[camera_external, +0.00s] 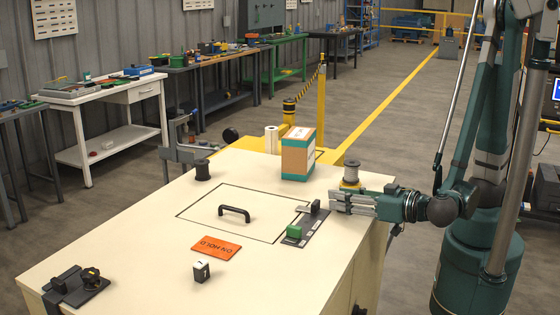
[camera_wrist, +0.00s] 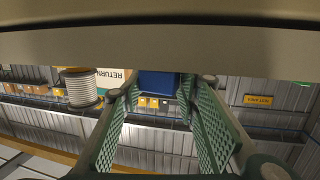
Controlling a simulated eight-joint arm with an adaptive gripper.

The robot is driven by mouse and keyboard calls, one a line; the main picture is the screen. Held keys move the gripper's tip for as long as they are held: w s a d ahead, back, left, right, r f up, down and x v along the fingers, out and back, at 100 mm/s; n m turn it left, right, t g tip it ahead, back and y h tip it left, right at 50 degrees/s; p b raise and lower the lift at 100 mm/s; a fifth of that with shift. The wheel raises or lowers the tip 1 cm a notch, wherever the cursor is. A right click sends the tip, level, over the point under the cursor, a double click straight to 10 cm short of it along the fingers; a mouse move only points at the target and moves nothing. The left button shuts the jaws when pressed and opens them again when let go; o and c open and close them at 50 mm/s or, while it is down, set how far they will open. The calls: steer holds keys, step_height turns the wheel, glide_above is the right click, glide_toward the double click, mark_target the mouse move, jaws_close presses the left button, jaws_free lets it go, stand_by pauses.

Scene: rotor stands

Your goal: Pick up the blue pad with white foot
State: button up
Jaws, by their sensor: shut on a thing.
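My gripper (camera_external: 332,201) reaches in from the right, low over the right side of the cream table. In the wrist view its two green ribbed fingers (camera_wrist: 158,105) run forward, with a blue block (camera_wrist: 158,84) between their tips. I take this block to be the blue pad, and the fingers are shut on it. Its white foot cannot be made out. In the external view the blue pad does not show and seems hidden by the fingers. A dark plate (camera_external: 306,228) with a green block (camera_external: 294,232) lies just left of the fingertips.
A black spool (camera_external: 202,170), a handle (camera_external: 234,210), an orange sign (camera_external: 216,247), a small black-and-white block (camera_external: 201,271) and a black fixture (camera_external: 76,287) are on the table (camera_external: 130,240).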

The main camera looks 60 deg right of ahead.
steer(key=shift+r, duration=0.1)
stand_by(0.3)
step_height(320, 180, up, 18)
steer(key=p, duration=0.6)
steer(key=shift+p, duration=0.35)
steer(key=shift+w+a, duration=0.1)
steer(key=shift+w, duration=0.05)
stand_by(0.6)
